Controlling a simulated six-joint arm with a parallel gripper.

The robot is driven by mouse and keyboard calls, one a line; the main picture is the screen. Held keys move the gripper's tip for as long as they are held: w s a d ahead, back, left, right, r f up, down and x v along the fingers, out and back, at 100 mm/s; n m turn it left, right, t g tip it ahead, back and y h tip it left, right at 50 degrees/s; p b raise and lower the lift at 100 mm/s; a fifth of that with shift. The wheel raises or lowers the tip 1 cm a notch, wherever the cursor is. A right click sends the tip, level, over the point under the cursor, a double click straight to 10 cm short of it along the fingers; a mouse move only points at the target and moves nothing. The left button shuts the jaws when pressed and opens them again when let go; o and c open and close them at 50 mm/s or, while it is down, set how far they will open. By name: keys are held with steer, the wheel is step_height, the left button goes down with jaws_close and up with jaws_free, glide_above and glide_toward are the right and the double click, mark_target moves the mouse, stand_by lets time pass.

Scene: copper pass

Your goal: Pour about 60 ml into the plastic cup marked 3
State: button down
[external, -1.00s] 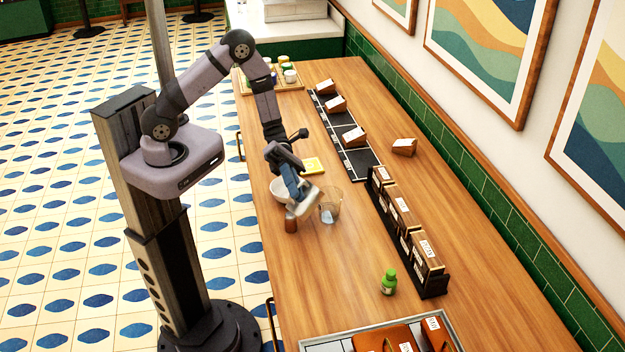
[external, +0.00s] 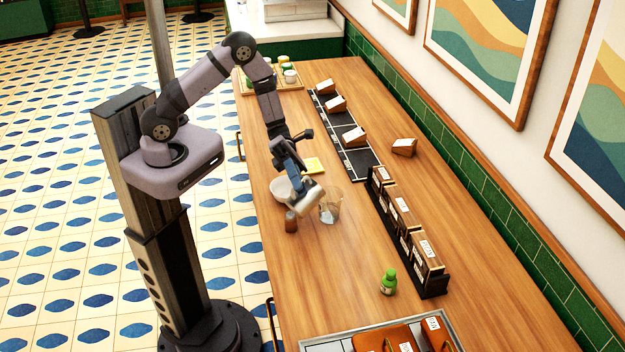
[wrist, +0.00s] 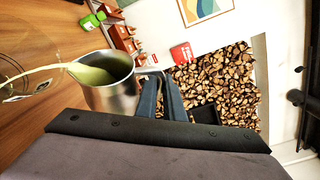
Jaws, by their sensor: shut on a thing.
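My gripper (wrist: 162,88) is shut on a metal pitcher (wrist: 118,95), which also shows tilted in the external view (external: 308,199). Pale green liquid (wrist: 95,73) fills the pitcher up to its lip, and a pale stream (wrist: 45,70) runs from the spout. A clear plastic cup (external: 331,207) stands on the table just right of the pitcher in the external view. In the wrist view the stream runs toward a clear rim (wrist: 12,82) at the left edge. The cup's number and its liquid level are too small to read.
A white bowl (external: 280,188) and a small brown container (external: 290,222) stand close to the pitcher. A yellow square (external: 314,165) lies behind. A black rack of boxes (external: 408,232) and a green bottle (external: 388,282) are to the right. The front table middle is clear.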

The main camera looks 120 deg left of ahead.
steer(key=shift+w+a+r+n+t, duration=0.2)
steer(key=shift+a+r+n+t, duration=0.2)
steer(key=shift+a+r+n, duration=0.3)
stand_by(1.3)
steer(key=shift+w+a+r+n+h+p, duration=0.2)
steer(key=shift+a+n+h+p, duration=0.1)
steer(key=shift+a+n, duration=0.25)
stand_by(0.4)
steer(key=d+f+m, duration=0.1)
steer(key=m, duration=0.1)
steer(key=s+d+f+m+g+y, duration=0.1)
steer(key=d+f, duration=0.1)
steer(key=shift+d+m+b, duration=0.3)
steer(key=shift+m, duration=0.05)
steer(key=shift+s+d+r+m+p, duration=0.1)
steer(key=shift+d+m+p, duration=0.05)
steer(key=shift+m+p, duration=0.2)
steer(key=shift+s+d+m+y, duration=0.15)
steer(key=shift+d+m+y, duration=0.3)
steer(key=shift+m+y, duration=0.35)
steer(key=shift+d, duration=0.1)
stand_by(0.9)
